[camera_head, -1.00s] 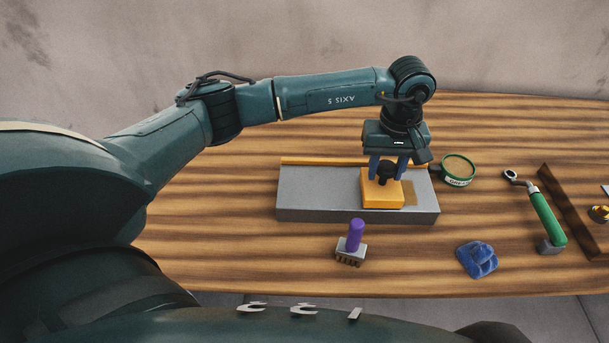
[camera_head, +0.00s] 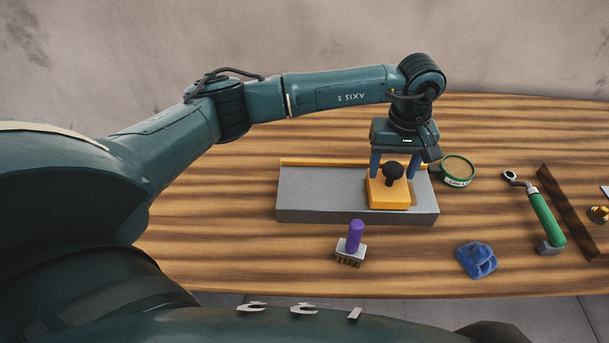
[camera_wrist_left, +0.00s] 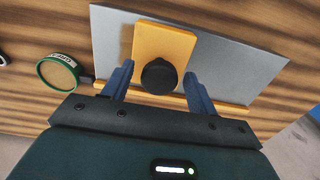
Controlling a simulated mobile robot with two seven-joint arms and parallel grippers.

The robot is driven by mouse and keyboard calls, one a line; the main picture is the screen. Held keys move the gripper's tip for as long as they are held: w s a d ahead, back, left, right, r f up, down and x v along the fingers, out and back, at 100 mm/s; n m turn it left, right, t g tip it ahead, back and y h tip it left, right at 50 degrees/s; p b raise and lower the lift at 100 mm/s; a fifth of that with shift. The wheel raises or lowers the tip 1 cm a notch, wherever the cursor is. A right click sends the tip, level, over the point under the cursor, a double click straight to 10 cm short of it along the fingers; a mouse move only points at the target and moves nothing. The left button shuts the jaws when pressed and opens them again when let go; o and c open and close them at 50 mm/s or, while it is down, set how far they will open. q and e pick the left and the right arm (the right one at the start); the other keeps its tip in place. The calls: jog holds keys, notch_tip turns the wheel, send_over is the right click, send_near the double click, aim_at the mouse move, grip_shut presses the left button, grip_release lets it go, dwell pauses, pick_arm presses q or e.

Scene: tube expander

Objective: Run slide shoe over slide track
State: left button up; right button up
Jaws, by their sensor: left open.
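The yellow slide shoe (camera_head: 389,197) with its dark round knob (camera_head: 393,171) sits on the grey slide track (camera_head: 320,195), right of its middle. The track has a yellow strip (camera_head: 325,163) along its far edge. My left gripper (camera_head: 395,172) is open, its blue fingers spread on either side of the knob and apart from it. In the left wrist view, the knob (camera_wrist_left: 158,76) lies between the two fingers with gaps on both sides, and the shoe (camera_wrist_left: 163,43) rests on the track (camera_wrist_left: 235,65). My right gripper is out of view.
A green-rimmed tin (camera_head: 457,170) stands just right of the track. A purple-handled brush (camera_head: 353,245) and a crumpled blue cloth (camera_head: 477,260) lie in front. A green-handled tool (camera_head: 545,218) and a dark wooden bar (camera_head: 568,212) lie at the right. The table's left side is clear.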

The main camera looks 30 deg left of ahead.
aim_at(394, 167)
pick_arm(q)
jog(key=shift+r+p, duration=1.2)
jog(key=shift+r, duration=1.95)
